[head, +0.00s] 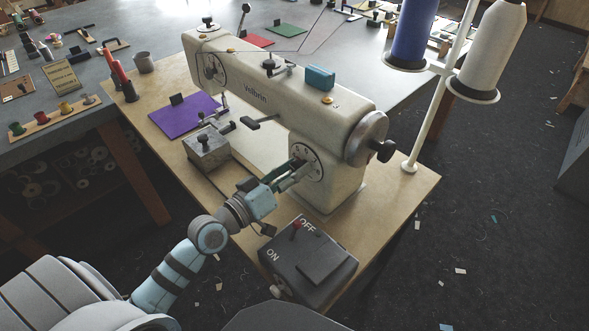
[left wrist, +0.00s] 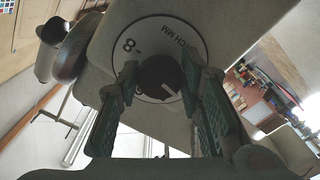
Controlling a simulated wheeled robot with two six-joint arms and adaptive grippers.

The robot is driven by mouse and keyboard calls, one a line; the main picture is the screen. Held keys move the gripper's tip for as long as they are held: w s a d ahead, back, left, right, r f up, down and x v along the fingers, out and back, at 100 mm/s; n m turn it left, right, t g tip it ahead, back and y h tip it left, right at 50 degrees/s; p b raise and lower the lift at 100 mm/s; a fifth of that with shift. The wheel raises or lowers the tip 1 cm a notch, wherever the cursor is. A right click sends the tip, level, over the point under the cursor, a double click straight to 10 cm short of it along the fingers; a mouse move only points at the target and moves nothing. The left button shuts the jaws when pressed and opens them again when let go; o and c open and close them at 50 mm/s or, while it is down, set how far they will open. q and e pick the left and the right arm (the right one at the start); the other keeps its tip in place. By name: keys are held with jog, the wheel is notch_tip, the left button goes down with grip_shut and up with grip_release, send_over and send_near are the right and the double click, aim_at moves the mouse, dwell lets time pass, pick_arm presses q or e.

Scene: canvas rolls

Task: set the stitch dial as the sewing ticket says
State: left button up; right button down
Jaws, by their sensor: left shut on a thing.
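The sewing machine (head: 285,100) stands on a wooden table. The white stitch dial (head: 314,168) is on its pillar. In the left wrist view the dial (left wrist: 190,35) appears turned over, with an 8 and part of "STITCH MM" legible. My left gripper (head: 296,172) is at the dial, with its fingers on both sides of the dark dial knob (left wrist: 158,76), shut on it. A white pointer mark shows on the knob, pointing to the lower right there; the number it meets is hidden. A tan card (head: 62,76), perhaps the sewing ticket, stands on the grey table; its writing is too small to read.
A thread stand (head: 436,110) with blue and white cones rises right.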

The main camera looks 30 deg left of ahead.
pick_arm(q)
jog(key=shift+n, duration=0.6)
jog(key=o, duration=1.1)
jog(key=shift+o, duration=0.2)
jog(key=shift+r, duration=0.1)
